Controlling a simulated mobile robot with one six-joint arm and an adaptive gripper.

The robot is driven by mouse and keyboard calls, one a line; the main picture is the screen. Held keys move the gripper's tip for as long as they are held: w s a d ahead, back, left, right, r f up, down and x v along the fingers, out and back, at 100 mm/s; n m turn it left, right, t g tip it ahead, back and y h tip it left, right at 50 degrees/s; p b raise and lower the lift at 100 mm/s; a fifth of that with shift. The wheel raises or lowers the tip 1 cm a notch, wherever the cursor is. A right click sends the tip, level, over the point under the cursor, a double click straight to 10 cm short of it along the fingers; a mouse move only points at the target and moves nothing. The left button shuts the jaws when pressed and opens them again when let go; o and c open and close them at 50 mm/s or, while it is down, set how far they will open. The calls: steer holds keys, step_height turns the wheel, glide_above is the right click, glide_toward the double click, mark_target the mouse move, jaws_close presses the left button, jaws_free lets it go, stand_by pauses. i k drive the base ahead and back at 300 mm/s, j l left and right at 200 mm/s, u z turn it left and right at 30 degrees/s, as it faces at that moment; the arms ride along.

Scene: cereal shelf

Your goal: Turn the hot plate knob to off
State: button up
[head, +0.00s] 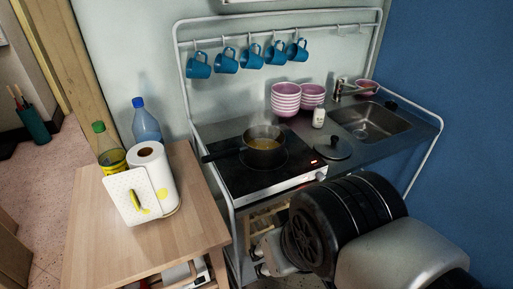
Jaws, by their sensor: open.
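The hot plate (236,181) is a black glass cooktop with a silver front strip, set in the metal counter. A red light (314,162) glows near its right front corner. A small round knob (320,175) seems to sit on the front strip below the light; its setting is too small to read. A dark pot (263,156) with yellowish contents stands on the plate, handle to the left, with faint steam. My gripper (260,258) shows small and partly hidden by my arm, low in front of the counter, below and left of the knob and apart from it. It is open, and nothing shows in it.
A black lid (333,149) lies right of the plate, near a white shaker (319,117) and striped bowls (286,98). The sink (372,122) is further right. A wooden table (105,238) with a paper towel roll (148,172) and bottles stands left. Blue mugs (226,62) hang above.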

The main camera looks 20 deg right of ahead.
mark_target(321, 176)
steer(key=l+z, duration=0.1)
steer(key=z, duration=0.3)
steer(key=k+l+z, duration=0.1)
steer(key=z, duration=0.35)
